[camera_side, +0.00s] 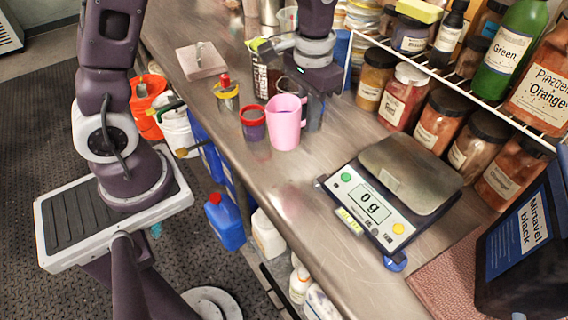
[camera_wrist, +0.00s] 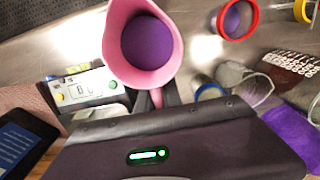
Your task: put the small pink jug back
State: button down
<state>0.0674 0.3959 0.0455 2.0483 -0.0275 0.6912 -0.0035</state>
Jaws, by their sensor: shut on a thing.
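The small pink jug (camera_side: 285,128) is upright at the middle of the steel bench in the side view. I cannot tell whether its base touches the bench. In the wrist view the jug (camera_wrist: 114,40) is seen from above, with purple stuff inside. My gripper (camera_side: 304,101) is behind and to the right of the jug, shut on its handle. In the wrist view the handle (camera_wrist: 157,97) runs down between the dark fingers, which are partly hidden.
A red-rimmed cup (camera_side: 252,122) with purple contents stands close left of the jug. A scale (camera_side: 372,210) reading 0 g lies to the right. Jars (camera_side: 437,125) line the rack. The bench front is clear.

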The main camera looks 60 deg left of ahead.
aim_at(305, 162)
notch_tip(305, 162, down, 10)
jog(key=shift+s+d+r, duration=0.1)
jog(key=shift+d+r, duration=0.05)
jog(key=shift+r, duration=0.05)
jog(key=shift+f, duration=0.15)
jog(key=c, duration=1.5)
grip_release()
notch_tip(305, 162, up, 13)
jog(key=s+r+t, duration=0.2)
jog(key=s+r, duration=0.3)
jog(key=s, duration=0.4)
jog(key=s+a+r+t, duration=0.1)
jog(key=s+r+t, duration=0.2)
jog(key=s+r, duration=0.3)
jog(key=s, duration=0.3)
jog(key=shift+s+a+r+t, duration=0.15)
jog(key=shift+s+a+t, duration=0.05)
jog(key=shift+s+t, duration=0.1)
